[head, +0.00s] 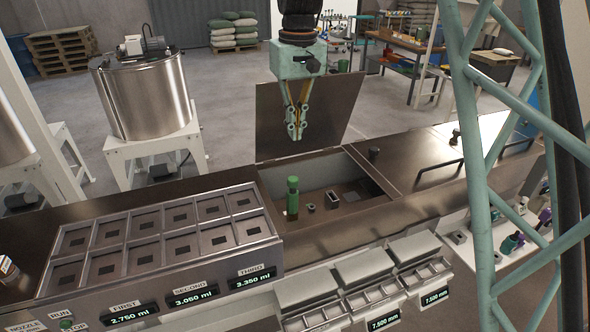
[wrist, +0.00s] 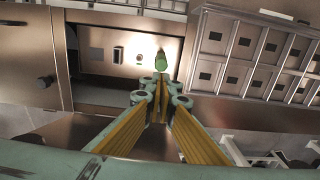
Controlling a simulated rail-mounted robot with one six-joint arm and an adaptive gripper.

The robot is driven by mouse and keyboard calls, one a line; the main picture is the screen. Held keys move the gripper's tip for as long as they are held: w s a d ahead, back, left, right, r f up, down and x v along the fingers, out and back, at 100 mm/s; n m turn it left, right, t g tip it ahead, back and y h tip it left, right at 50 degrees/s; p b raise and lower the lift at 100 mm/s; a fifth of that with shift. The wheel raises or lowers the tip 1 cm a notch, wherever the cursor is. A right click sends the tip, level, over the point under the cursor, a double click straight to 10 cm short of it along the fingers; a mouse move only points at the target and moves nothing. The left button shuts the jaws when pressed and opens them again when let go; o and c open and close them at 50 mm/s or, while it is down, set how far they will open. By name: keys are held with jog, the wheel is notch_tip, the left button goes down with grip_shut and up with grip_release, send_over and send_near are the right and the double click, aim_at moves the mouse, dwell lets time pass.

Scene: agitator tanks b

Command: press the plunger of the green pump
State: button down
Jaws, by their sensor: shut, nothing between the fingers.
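The green pump (head: 293,197) stands upright in the recessed well of the counter, near its left side, with its green top uppermost. In the wrist view the pump (wrist: 160,61) shows just beyond my fingertips, seen from above. My gripper (head: 296,134) hangs above and behind the pump in the head view, pointing down with its fingers together and nothing between them. It also shows in the wrist view (wrist: 160,92). It appears apart from the pump. The lower part of the pump is hidden in the wrist view.
An open lid (head: 270,115) stands up behind the well (head: 350,212). A small block (head: 332,196) and other small fittings are in the well. A tray of square compartments (head: 160,235) lies to the left. A steel tank (head: 145,95) stands behind left. A dark knob (head: 374,153) stands behind right.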

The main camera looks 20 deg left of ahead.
aim_at(294, 178)
jog(key=shift+f, duration=0.2)
dwell(0.4)
jog(key=shift+a+f+p, duration=0.2)
jog(key=shift+f+p, duration=0.25)
jog(key=shift+f, duration=6.35)
jog(key=shift+f, duration=0.15)
jog(key=shift+f+b, duration=0.7)
jog(key=shift+f, duration=0.6)
jog(key=shift+r, duration=0.15)
jog(key=shift+r+p, duration=0.7)
jog(key=shift+r, duration=0.55)
notch_tip(294, 178, up, 11)
jog(key=shift+d+r, duration=0.15)
